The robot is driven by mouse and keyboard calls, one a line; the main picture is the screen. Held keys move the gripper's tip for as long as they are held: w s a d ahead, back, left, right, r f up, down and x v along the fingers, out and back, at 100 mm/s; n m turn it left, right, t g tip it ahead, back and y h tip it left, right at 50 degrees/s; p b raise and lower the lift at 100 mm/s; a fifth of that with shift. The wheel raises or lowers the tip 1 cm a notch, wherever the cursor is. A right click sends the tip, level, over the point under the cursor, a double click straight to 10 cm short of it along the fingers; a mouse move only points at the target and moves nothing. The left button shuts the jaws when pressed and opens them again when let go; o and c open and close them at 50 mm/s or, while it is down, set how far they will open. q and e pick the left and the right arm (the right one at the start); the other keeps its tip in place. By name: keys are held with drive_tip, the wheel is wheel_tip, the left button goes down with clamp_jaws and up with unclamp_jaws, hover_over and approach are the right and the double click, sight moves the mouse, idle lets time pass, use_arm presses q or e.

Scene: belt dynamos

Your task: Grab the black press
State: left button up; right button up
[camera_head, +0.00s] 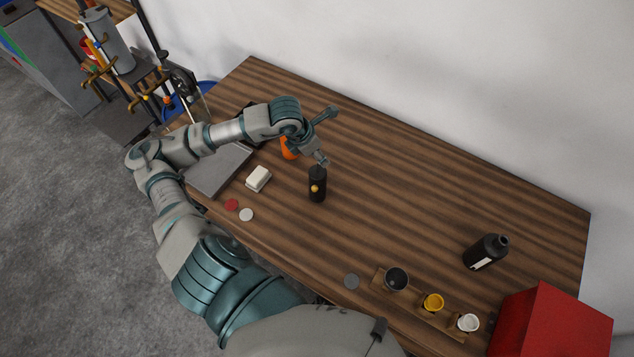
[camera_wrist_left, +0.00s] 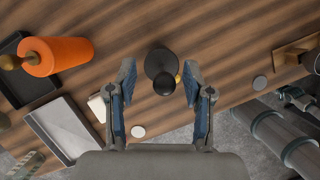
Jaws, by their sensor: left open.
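The black press (camera_head: 317,187) stands upright on the wooden table, a small dark cylinder with a gold knob on its side. In the left wrist view the black press (camera_wrist_left: 161,62) is seen from above, between and slightly beyond the fingertips. My left gripper (camera_head: 321,158) is just above and behind it in the head view, seen small and from the side. In the left wrist view my left gripper (camera_wrist_left: 159,70) is open with blue-padded fingers on either side and nothing held. Whether a finger touches the press cannot be told. My right gripper is not in view.
An orange roll (camera_wrist_left: 62,55), a white block (camera_head: 258,178), a grey tray (camera_head: 218,170) and red and white discs lie to the left. A black bottle (camera_head: 486,252), a wooden holder with small cups and a red box (camera_head: 555,325) are at the right. The table's middle back is clear.

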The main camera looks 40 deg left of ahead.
use_arm(q)
drive_tip(key=shift+s+d+r, duration=0.1)
drive_tip(key=shift+d, duration=0.05)
drive_tip(key=shift+c, duration=1.4)
clamp_jaws()
drive_tip(key=shift+r, duration=0.1)
